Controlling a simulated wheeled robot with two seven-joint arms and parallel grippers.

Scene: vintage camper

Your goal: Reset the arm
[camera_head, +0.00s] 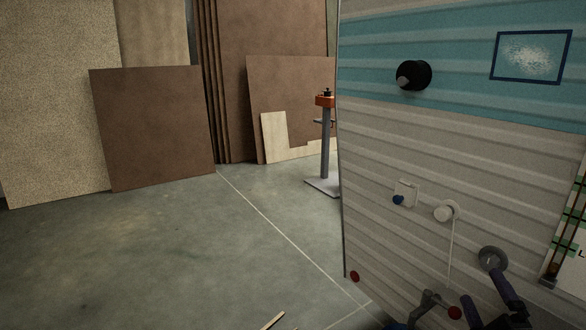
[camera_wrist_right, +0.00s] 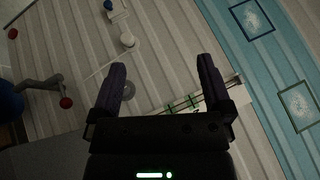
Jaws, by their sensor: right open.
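My right gripper (camera_head: 482,286) is at the lower right of the head view, in front of the camper wall (camera_head: 390,140). Its two dark purple fingers point up toward the wall. Nothing is held. A grey disc (camera_head: 492,258) on the wall shows just beyond one fingertip in the head view. My left gripper is in neither view.
The wall carries a black round fitting (camera_head: 414,75), a blue-framed panel (camera_head: 531,57), a small switch box (camera_head: 405,194), a white knob with a cord (camera_head: 445,212) and a metal crank with a red knob (camera_head: 432,304). Brown boards (camera_head: 152,128) lean at the back left. The concrete floor (camera_head: 130,255) is mostly clear.

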